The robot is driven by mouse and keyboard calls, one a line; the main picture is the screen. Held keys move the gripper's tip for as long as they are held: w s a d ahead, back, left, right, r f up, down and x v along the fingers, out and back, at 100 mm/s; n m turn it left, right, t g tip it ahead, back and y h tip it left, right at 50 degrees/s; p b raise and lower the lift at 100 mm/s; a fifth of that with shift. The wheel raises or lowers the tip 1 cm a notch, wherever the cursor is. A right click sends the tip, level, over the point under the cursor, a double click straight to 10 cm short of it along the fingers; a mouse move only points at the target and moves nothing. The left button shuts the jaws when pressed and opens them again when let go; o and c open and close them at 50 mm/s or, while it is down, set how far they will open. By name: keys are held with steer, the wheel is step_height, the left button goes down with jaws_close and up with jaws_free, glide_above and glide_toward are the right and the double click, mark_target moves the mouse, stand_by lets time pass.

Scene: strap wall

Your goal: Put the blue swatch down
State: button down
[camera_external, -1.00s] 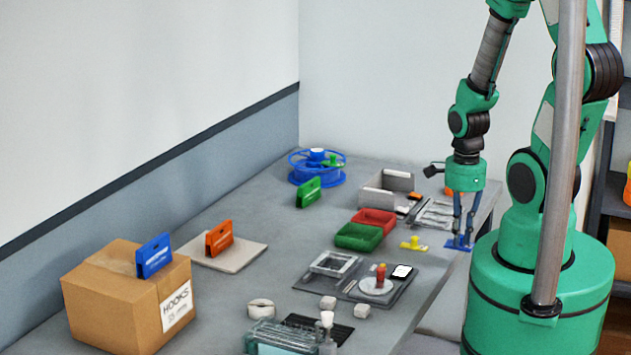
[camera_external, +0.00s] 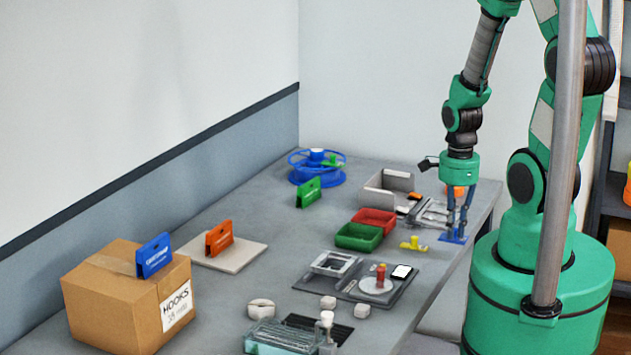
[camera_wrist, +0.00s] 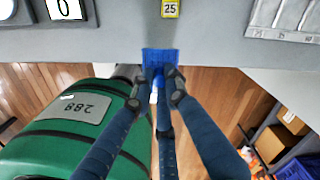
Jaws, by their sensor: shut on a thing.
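The blue swatch (camera_external: 453,237) is a small flat blue piece near the right edge of the grey table. My gripper (camera_external: 457,227) is shut on it, with the fingers pointing down. In the wrist view the blue swatch (camera_wrist: 160,56) shows beyond the fingertips (camera_wrist: 157,76), across the table's edge in the picture. I cannot tell whether it touches the table top. The fingers hide part of it.
Green (camera_external: 358,237) and red (camera_external: 374,222) bins lie further left. A metal tray (camera_external: 432,213) lies behind. A grey mat (camera_external: 388,294) with a scale is nearer. Bare table surrounds the yellow piece.

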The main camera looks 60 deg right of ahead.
steer(key=b, duration=0.1)
glide_above(422, 238)
steer(key=shift+s+a+f, duration=0.25)
steer(key=shift+s+f, duration=0.05)
steer(key=shift+f, duration=0.25)
steer(key=shift+w+d, duration=0.15)
steer(key=shift+w+d+f+b, duration=0.1)
steer(key=shift+w+f+b, duration=0.1)
steer(key=shift+f+b, duration=0.55)
steer(key=shift+f, duration=1.05)
steer(key=shift+f, duration=0.2)
steer(key=c, duration=1.7)
jaws_free()
steer(key=shift+r, duration=0.15)
